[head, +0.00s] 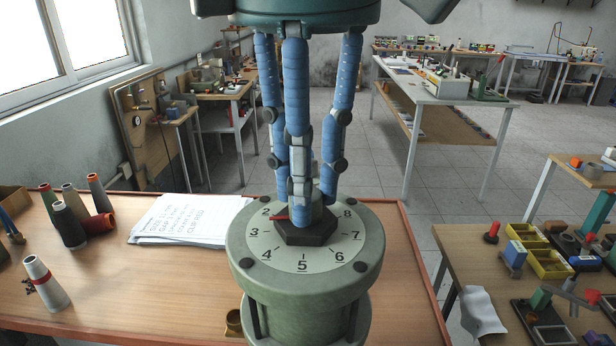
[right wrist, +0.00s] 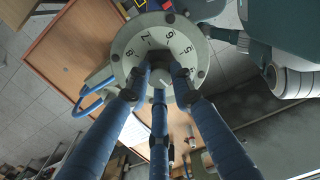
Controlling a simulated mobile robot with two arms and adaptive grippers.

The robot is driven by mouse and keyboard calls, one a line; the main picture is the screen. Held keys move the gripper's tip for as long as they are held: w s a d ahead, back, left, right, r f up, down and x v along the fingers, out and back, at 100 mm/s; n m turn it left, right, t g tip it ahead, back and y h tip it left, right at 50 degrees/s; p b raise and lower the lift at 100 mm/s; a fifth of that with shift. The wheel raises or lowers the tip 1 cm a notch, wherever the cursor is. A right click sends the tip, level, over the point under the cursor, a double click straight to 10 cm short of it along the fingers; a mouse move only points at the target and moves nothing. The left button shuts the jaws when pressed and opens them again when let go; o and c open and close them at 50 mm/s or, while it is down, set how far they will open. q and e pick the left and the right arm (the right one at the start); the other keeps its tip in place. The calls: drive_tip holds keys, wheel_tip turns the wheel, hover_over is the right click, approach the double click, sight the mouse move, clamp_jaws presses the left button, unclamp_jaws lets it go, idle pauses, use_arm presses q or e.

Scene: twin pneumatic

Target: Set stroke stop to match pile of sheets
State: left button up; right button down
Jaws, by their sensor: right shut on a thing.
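The stroke stop is a round green housing (head: 305,290) with a pale numbered dial (head: 272,247) on top. A dark hexagonal knob (head: 306,236) sits at its centre. A red pointer on the left side of the knob points close to the 2. My right gripper (head: 305,200) comes down from above, its three blue-wrapped fingers shut around the knob's upper part. In the right wrist view the fingers close over the dial (right wrist: 158,42). The pile of sheets (head: 188,220) lies left of the housing, its top sheet handwritten; the text is hard to read. My left gripper is not in view.
Another cone (head: 45,284) stands nearer the front. A second bench (head: 450,240) with yellow bins (head: 550,264) is at the right, across a gap.

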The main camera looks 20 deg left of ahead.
drive_tip(key=shift+a+r, duration=0.1)
drive_tip(key=shift+r, duration=0.05)
drive_tip(key=c, duration=1.7)
unclamp_jaws()
drive_tip(key=shift+c, duration=0.2)
drive_tip(key=shift+o, duration=1.1)
drive_tip(key=shift+a, duration=0.2)
